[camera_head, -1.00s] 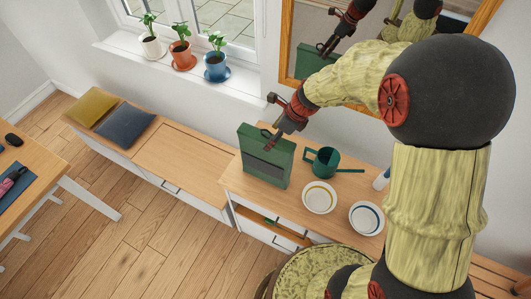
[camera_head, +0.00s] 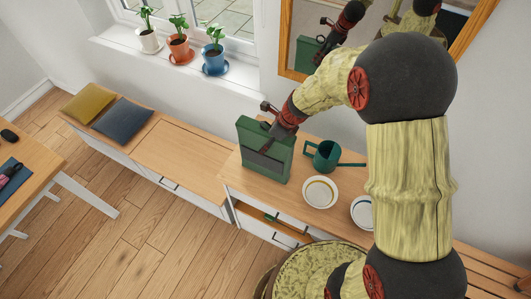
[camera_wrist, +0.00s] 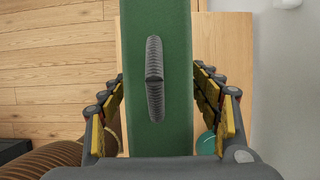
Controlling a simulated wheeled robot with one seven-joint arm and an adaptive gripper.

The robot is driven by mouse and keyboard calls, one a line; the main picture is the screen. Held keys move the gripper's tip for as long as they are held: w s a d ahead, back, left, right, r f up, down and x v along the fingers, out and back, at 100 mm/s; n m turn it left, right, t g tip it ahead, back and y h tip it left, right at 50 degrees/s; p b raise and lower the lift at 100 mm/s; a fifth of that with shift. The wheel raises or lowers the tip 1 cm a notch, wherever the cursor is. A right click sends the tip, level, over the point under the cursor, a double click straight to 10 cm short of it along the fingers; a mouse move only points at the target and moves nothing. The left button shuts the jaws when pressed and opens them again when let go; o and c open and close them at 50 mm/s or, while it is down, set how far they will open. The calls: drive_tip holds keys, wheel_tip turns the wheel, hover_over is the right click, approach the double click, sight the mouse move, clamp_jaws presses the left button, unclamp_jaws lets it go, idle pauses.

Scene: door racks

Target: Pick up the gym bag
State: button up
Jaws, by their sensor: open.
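The gym bag (camera_head: 262,152) is a green, upright, box-shaped bag with a dark band on its front. It stands on the wooden top of a low cabinet. In the wrist view the green top of the bag (camera_wrist: 178,125) runs up the middle, with a grey ribbed handle (camera_wrist: 155,78) on it. My gripper (camera_head: 272,134) is above the bag, pointing down. In the wrist view the open fingers of my gripper (camera_wrist: 158,105) are on either side of the bag and handle, with gaps visible. Whether they reach below the bag's top is unclear.
A green watering can (camera_head: 323,156) and a white bowl (camera_head: 320,192) stand right of the bag; a second bowl (camera_head: 361,212) is partly hidden by my arm. Potted plants (camera_head: 179,45) line the windowsill behind.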

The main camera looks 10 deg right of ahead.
drive_tip(key=shift+w+a+f, duration=0.15)
drive_tip(key=shift+a+f, duration=0.05)
drive_tip(key=shift+f, duration=0.3)
drive_tip(key=shift+c, duration=0.8)
clamp_jaws()
